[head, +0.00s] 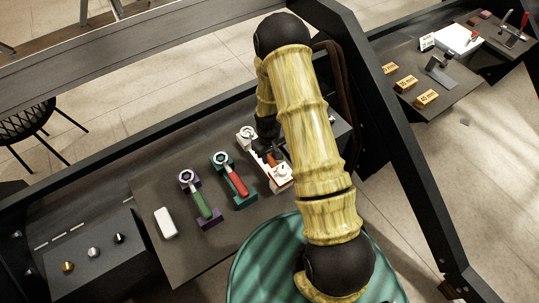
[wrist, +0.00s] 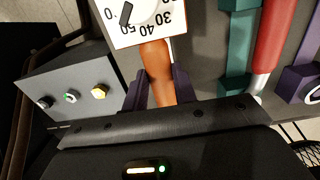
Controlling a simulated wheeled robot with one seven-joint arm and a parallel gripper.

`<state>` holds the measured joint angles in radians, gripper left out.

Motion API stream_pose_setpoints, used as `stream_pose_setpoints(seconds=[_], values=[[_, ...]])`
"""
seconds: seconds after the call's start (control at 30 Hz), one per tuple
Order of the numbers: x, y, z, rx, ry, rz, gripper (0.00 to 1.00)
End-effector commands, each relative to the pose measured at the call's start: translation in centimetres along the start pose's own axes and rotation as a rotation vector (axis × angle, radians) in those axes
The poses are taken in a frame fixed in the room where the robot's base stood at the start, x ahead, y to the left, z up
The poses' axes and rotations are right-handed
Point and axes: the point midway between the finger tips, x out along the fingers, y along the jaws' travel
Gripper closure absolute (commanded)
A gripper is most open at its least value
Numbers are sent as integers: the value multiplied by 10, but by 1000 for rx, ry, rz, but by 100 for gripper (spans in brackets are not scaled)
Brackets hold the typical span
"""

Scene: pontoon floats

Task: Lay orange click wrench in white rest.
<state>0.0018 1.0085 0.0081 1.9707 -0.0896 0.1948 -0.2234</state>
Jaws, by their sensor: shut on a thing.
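The orange click wrench (wrist: 160,72) shows as an orange handle between the dark fingers of my gripper (wrist: 160,92) in the wrist view. My gripper is shut on this handle. In the head view a short piece of the orange handle (head: 273,158) shows beside my arm. The white rest (head: 278,182) is at the right of the dark board, close under the gripper. A white block with a grey round part (head: 246,134) lies at its far end. My arm hides much of this area, and I cannot tell whether the wrench touches the rest.
A white dial plate (wrist: 143,20) lies at the handle's end in the wrist view. Left of my arm are a red wrench (head: 237,183) in a teal rest, a green wrench (head: 200,204) in a purple rest, and a white block (head: 165,222). A teal round surface (head: 255,268) is in front.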

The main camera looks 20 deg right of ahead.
Motion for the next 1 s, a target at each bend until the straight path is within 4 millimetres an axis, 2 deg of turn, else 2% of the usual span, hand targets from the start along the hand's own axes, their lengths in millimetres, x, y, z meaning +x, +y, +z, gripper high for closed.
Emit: stream_pose_setpoints(seconds=[1.0], values=[[12, 0, -1, 0, 1, 0, 100]])
